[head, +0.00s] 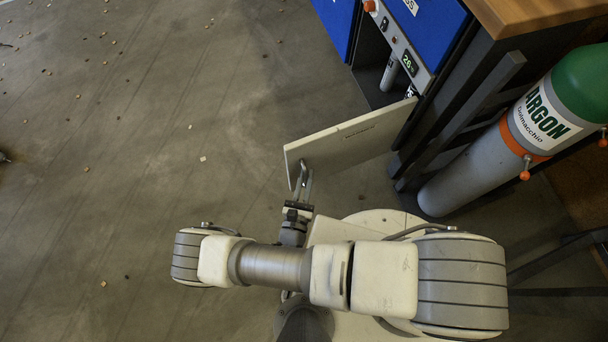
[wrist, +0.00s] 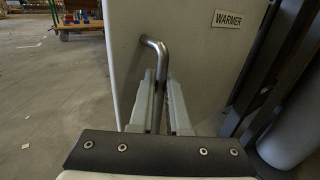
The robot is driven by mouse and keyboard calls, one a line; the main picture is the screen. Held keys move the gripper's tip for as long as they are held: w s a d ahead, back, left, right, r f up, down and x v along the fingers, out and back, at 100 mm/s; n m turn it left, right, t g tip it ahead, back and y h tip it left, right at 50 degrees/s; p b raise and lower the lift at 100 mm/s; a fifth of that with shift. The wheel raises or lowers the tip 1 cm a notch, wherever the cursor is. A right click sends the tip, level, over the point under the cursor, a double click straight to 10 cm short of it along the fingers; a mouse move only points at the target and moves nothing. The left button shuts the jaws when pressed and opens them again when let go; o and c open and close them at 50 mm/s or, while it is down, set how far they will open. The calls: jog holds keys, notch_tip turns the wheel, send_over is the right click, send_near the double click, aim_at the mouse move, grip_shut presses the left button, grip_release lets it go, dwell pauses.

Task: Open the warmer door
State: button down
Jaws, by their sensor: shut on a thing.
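The warmer door (head: 350,136) is a pale panel standing swung out from the blue-fronted cabinet (head: 413,34) in the head view. In the wrist view the door (wrist: 195,65) fills the middle and bears a "WARMER" label (wrist: 227,19). Its bent metal handle (wrist: 155,46) is near the door's left edge. My gripper (head: 303,180) is at the door's outer end, and its two fingers (wrist: 164,88) are shut on the handle, one on each side.
A green and grey argon cylinder (head: 540,120) leans in the picture at the right, beside a dark frame (head: 460,120). A wooden top (head: 530,12) is above. The floor (head: 130,140) to the left is open, with small scattered bits. A cart (wrist: 78,22) stands far off.

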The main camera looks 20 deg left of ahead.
jog(key=shift+d, duration=0.3)
jog(key=c, duration=0.9)
grip_release()
jog(key=shift+a, duration=0.1)
jog(key=shift+a, duration=0.1)
